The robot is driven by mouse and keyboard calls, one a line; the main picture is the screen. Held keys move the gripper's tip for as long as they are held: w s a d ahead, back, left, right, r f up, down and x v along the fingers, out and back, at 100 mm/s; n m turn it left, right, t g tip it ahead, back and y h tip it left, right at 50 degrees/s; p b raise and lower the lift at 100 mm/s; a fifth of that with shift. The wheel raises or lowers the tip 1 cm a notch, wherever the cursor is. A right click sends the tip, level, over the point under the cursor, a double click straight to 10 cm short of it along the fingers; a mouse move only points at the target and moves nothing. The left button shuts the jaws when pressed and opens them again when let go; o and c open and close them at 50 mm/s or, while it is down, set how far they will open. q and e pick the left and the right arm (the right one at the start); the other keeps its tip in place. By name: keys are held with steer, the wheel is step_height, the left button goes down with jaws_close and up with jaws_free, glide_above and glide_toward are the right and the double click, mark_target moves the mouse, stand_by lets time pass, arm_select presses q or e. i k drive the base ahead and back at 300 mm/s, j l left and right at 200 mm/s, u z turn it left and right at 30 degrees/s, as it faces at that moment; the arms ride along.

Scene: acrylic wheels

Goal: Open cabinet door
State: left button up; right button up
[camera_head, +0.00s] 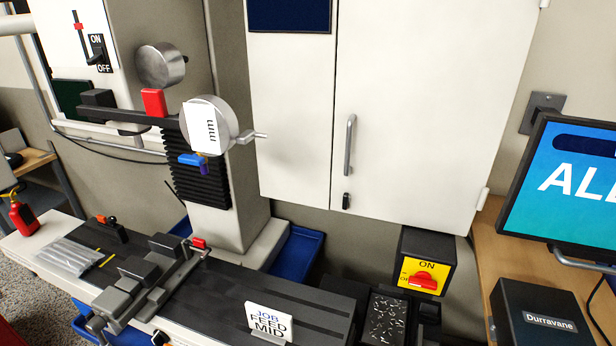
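The white wall cabinet (425,130) fills the upper middle and right of the head view. Its wide door has a vertical grey bar handle (349,145) near its left edge, with a small dark latch or lock (346,201) below. A hinge (482,199) shows at the door's lower right edge. The door looks shut, flush with the narrower white panel (290,120) to its left. Neither of my grippers is in view, and nothing touches the handle.
A milling machine (200,180) with a long dark table (260,300) stands left and below the cabinet. A yellow switch box (424,268) sits under the door. A monitor (570,190) and a black box (540,315) are at right. The space before the door looks clear.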

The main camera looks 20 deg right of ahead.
mark_target(426, 90)
steer(key=z, duration=1.25)
